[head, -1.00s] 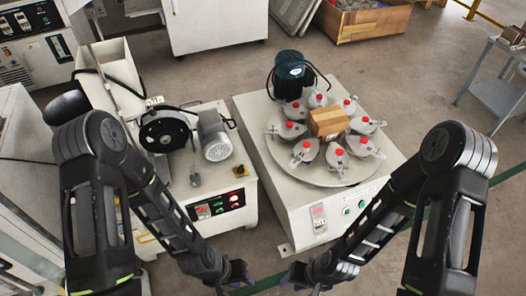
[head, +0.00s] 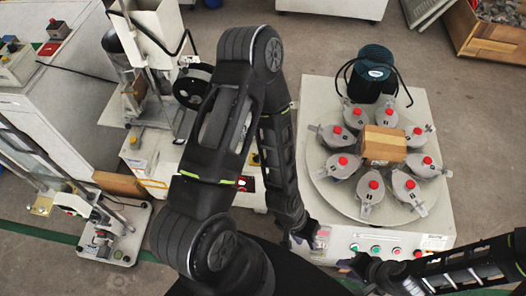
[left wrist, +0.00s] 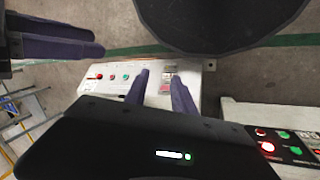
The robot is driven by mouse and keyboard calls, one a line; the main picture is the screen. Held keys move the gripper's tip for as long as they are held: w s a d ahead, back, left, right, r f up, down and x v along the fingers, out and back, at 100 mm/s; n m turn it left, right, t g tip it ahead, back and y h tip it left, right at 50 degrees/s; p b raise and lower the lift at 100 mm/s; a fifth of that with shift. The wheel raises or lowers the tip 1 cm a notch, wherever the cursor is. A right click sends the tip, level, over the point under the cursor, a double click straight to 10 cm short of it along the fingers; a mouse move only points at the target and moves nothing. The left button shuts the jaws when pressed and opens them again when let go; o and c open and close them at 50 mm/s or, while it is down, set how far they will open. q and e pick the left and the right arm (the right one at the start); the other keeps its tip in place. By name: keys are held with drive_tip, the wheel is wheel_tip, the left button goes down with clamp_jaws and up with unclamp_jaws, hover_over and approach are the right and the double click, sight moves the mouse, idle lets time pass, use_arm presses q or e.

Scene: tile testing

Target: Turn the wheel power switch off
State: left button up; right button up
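I cannot tell which control is the wheel power switch. The turntable machine (head: 310,110) has a front panel with a meter (left wrist: 168,77) and red and green buttons (head: 376,249). My left gripper (head: 314,240) is in front of this panel's left part. In the left wrist view its two purple fingers (left wrist: 160,92) are apart with nothing between them, the meter showing beyond. The black wheel (head: 194,86) is on the left machine, whose control panel (left wrist: 285,145) shows in the left wrist view but is mostly behind my left arm in the head view. My right gripper (head: 355,266) is near the turntable machine's front.
The round turntable (head: 325,185) carries several grey holders with red knobs and a wooden block (head: 384,144). A dark green motor (head: 376,72) stands behind it. A bench and test stand (head: 110,240) are at left. Floor shows between the machines.

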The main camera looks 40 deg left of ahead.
use_arm(q)
drive_tip(key=shift+w, duration=0.1)
drive_tip(key=w+a+f+m+y+b, duration=0.1)
drive_tip(key=w+a+f+m+b, duration=0.3)
drive_tip(key=w+a+b, duration=1.1)
drive_tip(key=w+a+r+y+b, duration=0.1)
drive_tip(key=a+r+b, duration=0.1)
drive_tip(key=a, duration=0.3)
drive_tip(key=w+a+r+y+b, duration=0.1)
drive_tip(key=a+r, duration=0.1)
drive_tip(key=a, duration=0.4)
drive_tip(key=w+a+r+m+y+b, duration=0.1)
drive_tip(key=a+b, duration=0.1)
drive_tip(key=a, duration=0.3)
drive_tip(key=shift+w+a+r+g+b, duration=0.1)
drive_tip(key=shift+a+r+g+b, duration=0.2)
drive_tip(key=shift+r+g, duration=0.1)
drive_tip(key=shift+a+r, duration=0.1)
drive_tip(key=shift+r, duration=0.1)
drive_tip(key=shift+f, duration=0.1)
